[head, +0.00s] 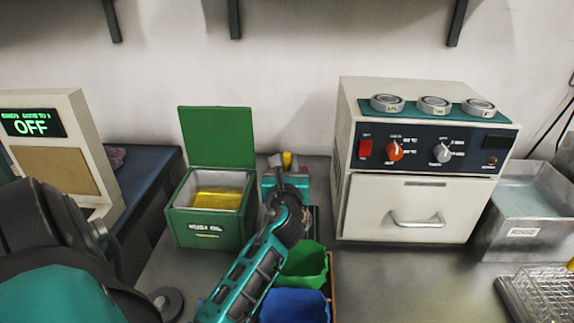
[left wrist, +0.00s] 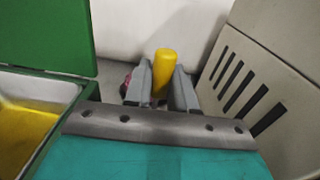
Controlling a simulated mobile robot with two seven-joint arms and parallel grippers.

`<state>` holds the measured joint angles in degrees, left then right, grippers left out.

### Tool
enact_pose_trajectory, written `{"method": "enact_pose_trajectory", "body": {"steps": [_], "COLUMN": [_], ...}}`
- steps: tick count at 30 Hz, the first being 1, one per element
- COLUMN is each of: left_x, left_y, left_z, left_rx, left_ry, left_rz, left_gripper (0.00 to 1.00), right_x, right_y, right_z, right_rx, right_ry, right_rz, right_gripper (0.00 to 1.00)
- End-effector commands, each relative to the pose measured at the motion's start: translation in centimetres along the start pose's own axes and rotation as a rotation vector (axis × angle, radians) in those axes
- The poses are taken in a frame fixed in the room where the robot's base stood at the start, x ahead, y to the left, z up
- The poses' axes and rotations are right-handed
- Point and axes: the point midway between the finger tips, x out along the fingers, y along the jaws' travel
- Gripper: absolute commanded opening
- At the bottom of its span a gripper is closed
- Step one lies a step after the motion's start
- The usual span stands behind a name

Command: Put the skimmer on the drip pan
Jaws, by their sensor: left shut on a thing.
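My left gripper (head: 285,163) is shut on a yellow handle, which I take to be the skimmer's (head: 287,158). It is beside the green oil box, in front of the back wall. In the left wrist view the yellow handle (left wrist: 164,72) stands upright between the two grey fingers (left wrist: 160,88). The skimmer's lower part is hidden by the gripper and wrist. I cannot make out the drip pan for certain; a dark flat edge (head: 314,222) shows just right of my forearm, mostly covered. My right gripper is not in view.
The green oil box (head: 208,228) stands open left of my gripper. A white oven (head: 405,205) with several rings on top is to the right. Green (head: 306,264) and blue (head: 296,308) bins lie in front. A rinse tank (head: 525,232) and wire basket (head: 545,295) are far right.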

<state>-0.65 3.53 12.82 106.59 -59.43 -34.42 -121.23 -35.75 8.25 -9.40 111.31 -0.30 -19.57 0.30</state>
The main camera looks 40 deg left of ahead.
Motion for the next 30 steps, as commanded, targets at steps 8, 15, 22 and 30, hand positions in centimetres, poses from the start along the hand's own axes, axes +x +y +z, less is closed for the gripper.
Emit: {"method": "enact_pose_trajectory", "body": {"steps": [8,15,22,30], "left_x": [0.01,0.01,0.01,0.0], "left_y": [-0.01,-0.01,-0.02,-0.01], "left_z": [0.18,-0.15,-0.2,-0.28], "left_rx": [-0.001,0.0,-0.001,0.0], "left_ry": [-0.003,-0.003,-0.003,-0.001], "left_rz": [-0.001,-0.001,-0.001,-0.001], "left_gripper": [0.0,0.0,0.28,0.54], "right_x": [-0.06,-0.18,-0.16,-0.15], "right_y": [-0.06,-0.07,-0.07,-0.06], "right_z": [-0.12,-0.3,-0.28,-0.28], "right_rx": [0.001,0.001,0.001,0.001], "right_ry": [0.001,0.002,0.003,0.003], "right_rz": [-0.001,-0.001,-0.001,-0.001], "right_gripper": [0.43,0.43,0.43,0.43]}}
